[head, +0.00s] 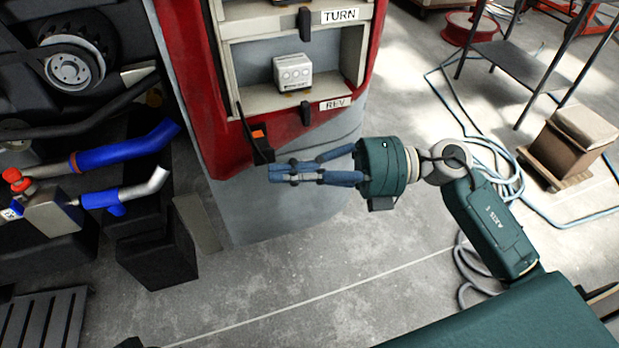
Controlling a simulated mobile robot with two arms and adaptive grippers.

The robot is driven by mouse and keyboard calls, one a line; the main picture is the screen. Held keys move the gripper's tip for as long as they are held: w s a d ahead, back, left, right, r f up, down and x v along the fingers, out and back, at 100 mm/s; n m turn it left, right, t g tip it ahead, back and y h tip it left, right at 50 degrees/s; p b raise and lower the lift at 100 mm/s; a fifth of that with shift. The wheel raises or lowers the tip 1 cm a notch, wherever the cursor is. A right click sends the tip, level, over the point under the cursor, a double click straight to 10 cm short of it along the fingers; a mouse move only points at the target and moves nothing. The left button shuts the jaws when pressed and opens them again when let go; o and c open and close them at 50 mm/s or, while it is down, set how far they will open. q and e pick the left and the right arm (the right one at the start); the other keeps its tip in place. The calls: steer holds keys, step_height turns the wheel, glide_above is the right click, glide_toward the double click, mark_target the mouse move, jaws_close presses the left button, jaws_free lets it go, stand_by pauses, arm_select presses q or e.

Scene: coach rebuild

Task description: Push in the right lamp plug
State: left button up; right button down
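A black plug-like piece (262,152) with an orange patch hangs on a dark lead at the lower left edge of the red rear body panel (208,95). A white lamp unit (293,73) sits in the open recess between the labels TURN and REV. Small black pieces stick out beside each label, one by TURN (305,22) and one by REV (306,113). I cannot tell how far any of these are seated. My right gripper (272,173), with blue fingers, is just below the black piece. Its fingertips look together, with nothing visible between them. My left gripper is not in view.
Blue hoses (128,148) and a red-capped part (16,180) are at the left. A black box (157,250) stands on the floor. A brown box (570,143), a metal rack (520,70) and hoses (500,165) are at the right. The middle floor is clear.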

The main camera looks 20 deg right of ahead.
mark_target(272, 153)
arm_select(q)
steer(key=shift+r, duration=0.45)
arm_select(e)
steer(key=shift+w, duration=1)
steer(key=w, duration=0.3)
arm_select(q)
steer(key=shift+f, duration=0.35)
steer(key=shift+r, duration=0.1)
